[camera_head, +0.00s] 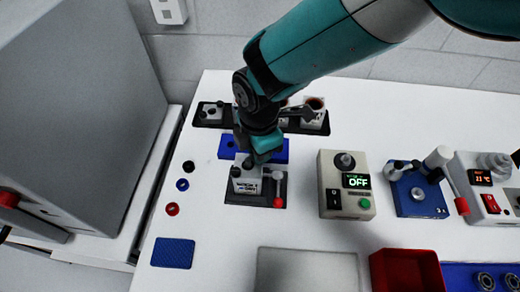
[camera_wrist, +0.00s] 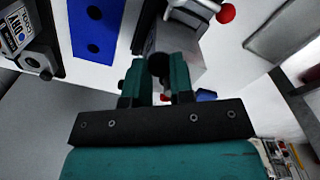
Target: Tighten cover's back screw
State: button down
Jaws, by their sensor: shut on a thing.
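A light grey block-shaped unit (camera_head: 245,182) with a dark label sits in a black fixture (camera_head: 240,199) on the white table. Its grey side shows beyond my fingers in the wrist view (camera_wrist: 186,58). My gripper (camera_head: 262,156) points down at the back of this unit. In the wrist view, my gripper (camera_wrist: 160,75) is shut on a dark round piece (camera_wrist: 159,63), which looks like the cover's back screw. The fingers hide most of the piece, so I cannot tell how deep it sits. A red-tipped clamp lever (camera_head: 278,202) stands at the fixture's right.
A blue plate (camera_head: 280,150) with holes lies just behind the fixture. A dark rack (camera_head: 316,129) with cups is farther back. A control box (camera_head: 347,185) reading OFF and a blue device (camera_head: 418,194) stand to the right. A red bin (camera_head: 405,270) and grey tray (camera_head: 305,252) lie in front.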

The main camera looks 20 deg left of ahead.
jog(key=shift+m, duration=0.4)
jog(key=c, duration=1)
grip_release()
jog(key=shift+o, duration=0.2)
notch_tip(320, 180, up, 18)
jog(key=b, duration=0.3)
jog(key=shift+f+b, duration=0.2)
jog(key=shift+b, duration=0.2)
